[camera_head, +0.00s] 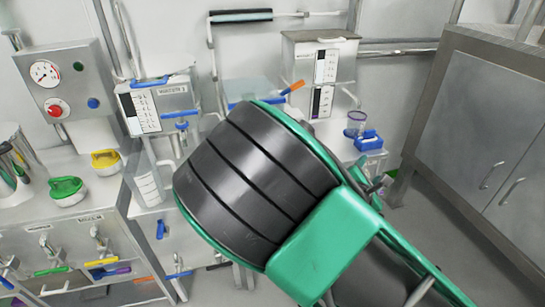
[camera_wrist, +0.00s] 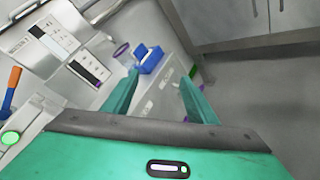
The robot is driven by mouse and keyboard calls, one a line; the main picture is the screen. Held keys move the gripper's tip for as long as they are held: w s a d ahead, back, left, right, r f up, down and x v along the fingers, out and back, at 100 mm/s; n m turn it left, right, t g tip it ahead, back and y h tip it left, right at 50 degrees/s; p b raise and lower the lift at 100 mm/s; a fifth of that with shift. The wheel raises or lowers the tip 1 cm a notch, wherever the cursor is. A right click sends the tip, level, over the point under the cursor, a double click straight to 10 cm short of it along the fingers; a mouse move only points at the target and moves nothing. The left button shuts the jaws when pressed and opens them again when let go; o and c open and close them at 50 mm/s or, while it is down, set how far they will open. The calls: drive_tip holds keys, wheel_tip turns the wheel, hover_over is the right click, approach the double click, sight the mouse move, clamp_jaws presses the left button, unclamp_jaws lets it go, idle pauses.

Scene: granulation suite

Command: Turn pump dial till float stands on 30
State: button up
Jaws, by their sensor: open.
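My gripper (camera_wrist: 158,98) is open and empty in the wrist view, its two green fingers apart above the bench edge. In the head view my own arm hides most of it. A steel control panel (camera_head: 88,75) at the left of the head view bears a round gauge (camera_head: 45,73), a red knob (camera_head: 55,109) and a blue knob (camera_head: 93,103). A steel unit (camera_head: 319,62) at the back has white scale plates on its front; the plates also show in the wrist view (camera_wrist: 57,37). I cannot tell which part is the pump dial, and no float or its reading can be made out.
A blue block (camera_head: 368,141) and a purple-rimmed cup (camera_head: 355,121) stand on the bench near my gripper. A second unit (camera_head: 158,107) with a blue handle and a clear jug (camera_head: 147,180) stand left. A steel cabinet (camera_head: 480,130) stands right, with open floor before it.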

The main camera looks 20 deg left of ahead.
drive_tip(key=s+a+n+y, duration=0.4)
drive_tip(key=a+n, duration=0.2)
drive_tip(key=a, duration=0.4)
drive_tip(key=s+a+n+y, duration=0.4)
drive_tip(key=a+n+y, duration=0.1)
drive_tip(key=a, duration=0.5)
drive_tip(key=s+a+n+y, duration=0.4)
drive_tip(key=a+n, duration=0.2)
drive_tip(key=a, duration=0.4)
drive_tip(key=x, duration=0.7)
drive_tip(key=r+x, duration=0.1)
drive_tip(key=x, duration=0.2)
drive_tip(key=shift+w, duration=0.5)
drive_tip(key=shift+d, duration=0.1)
drive_tip(key=c, duration=1.1)
drive_tip(key=shift+d, duration=0.15)
